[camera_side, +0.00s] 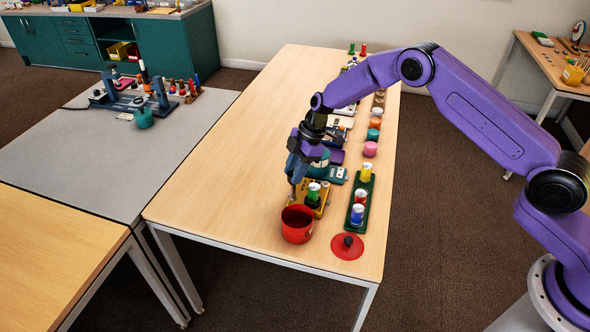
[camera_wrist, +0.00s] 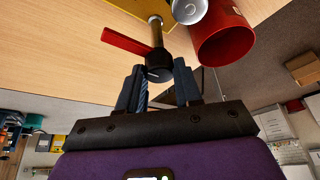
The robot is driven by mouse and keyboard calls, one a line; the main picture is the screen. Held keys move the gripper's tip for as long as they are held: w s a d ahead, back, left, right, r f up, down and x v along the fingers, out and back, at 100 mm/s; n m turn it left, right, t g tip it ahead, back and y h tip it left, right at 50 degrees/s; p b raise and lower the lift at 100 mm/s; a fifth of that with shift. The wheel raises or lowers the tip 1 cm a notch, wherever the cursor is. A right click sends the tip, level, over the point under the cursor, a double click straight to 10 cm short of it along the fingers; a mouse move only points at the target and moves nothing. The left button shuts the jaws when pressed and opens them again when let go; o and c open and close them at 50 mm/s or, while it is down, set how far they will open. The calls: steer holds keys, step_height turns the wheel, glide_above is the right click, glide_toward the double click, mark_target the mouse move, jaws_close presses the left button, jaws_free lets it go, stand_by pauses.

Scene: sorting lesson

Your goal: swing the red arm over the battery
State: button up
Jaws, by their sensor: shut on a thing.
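A yellow base (camera_side: 322,204) stands near the front of the wooden table, and its edge shows in the wrist view (camera_wrist: 150,8). A green and white battery (camera_side: 313,194) stands upright on it; its silver end shows in the wrist view (camera_wrist: 189,9). A dark post with a round knob (camera_wrist: 158,62) rises from the base. The red arm (camera_wrist: 126,42) sticks out from the post, to the side away from the battery. My gripper (camera_wrist: 160,82) has its fingers on either side of the knob, shut on it. In the side view my gripper (camera_side: 293,188) hides the post and red arm.
A red pot (camera_side: 297,226) stands close in front of the base. A red lid (camera_side: 347,246) with a dark knob lies to its right. A green tray (camera_side: 369,186) with several coloured cylinders is right of the base. The table's left part is clear.

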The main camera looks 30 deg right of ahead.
steer(key=shift+m, duration=0.3)
steer(key=m+t, duration=0.1)
steer(key=m, duration=0.2)
steer(key=shift+s+m+t, duration=0.15)
steer(key=shift+m+t, duration=0.25)
steer(key=m+t+h, duration=0.1)
steer(key=m, duration=0.3)
steer(key=shift+s, duration=0.1)
steer(key=m+h, duration=0.1)
steer(key=m, duration=0.1)
steer(key=m+t, duration=0.1)
steer(key=m, duration=0.2)
steer(key=shift+s+a+h, duration=0.1)
steer(key=shift+a+h, duration=0.1)
steer(key=shift+h, duration=0.2)
steer(key=shift+m+t+h, duration=0.3)
steer(key=shift+m+h, duration=0.4)
steer(key=shift+m, duration=1.6)
steer(key=o, duration=1)
steer(key=shift+a, duration=0.1)
